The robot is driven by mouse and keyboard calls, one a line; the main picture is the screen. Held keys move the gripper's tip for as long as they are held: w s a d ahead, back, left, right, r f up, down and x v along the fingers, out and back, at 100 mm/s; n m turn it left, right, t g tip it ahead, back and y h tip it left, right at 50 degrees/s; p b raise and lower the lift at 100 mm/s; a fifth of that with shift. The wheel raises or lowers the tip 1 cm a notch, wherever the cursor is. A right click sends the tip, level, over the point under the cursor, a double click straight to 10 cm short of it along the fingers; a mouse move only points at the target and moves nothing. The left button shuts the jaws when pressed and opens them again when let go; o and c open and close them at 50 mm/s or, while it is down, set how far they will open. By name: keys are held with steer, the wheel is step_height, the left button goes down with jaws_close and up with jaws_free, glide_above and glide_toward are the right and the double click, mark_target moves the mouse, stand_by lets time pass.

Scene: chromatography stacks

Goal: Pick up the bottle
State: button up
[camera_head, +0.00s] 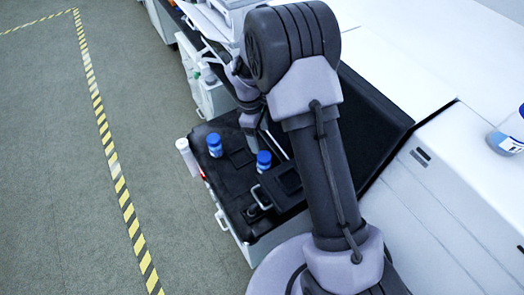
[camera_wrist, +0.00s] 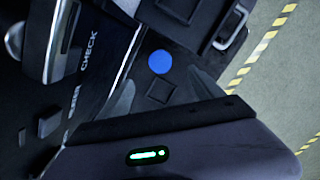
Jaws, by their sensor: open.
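Two blue-capped bottles stand on the black work surface in the head view: one at the left (camera_head: 214,145), one further right (camera_head: 264,160). My gripper (camera_head: 254,138) points down just behind the right one, partly hidden by my arm. In the wrist view a round blue cap (camera_wrist: 161,62) shows from above, close to the space between the finger parts of my gripper (camera_wrist: 163,88). The gripper is open and holds nothing. I cannot tell how high the fingers are above the cap.
A dark square recess (camera_head: 240,157) lies between the bottles. Another blue-capped bottle (camera_head: 508,135) stands on the white cabinet at the right. Open floor (camera_head: 50,170) lies left.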

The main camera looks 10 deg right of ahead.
mark_target(264, 156)
steer(key=f+b, duration=0.2)
steer(key=f, duration=0.3)
steer(key=d+f+b, duration=0.1)
steer(key=f, duration=0.4)
steer(key=s+d+f+b, duration=0.1)
steer(key=f+b, duration=0.1)
steer(key=f, duration=0.3)
steer(key=shift+s+f+b, duration=0.1)
steer(key=shift+b, duration=0.25)
jaws_close()
steer(key=shift+r, duration=0.25)
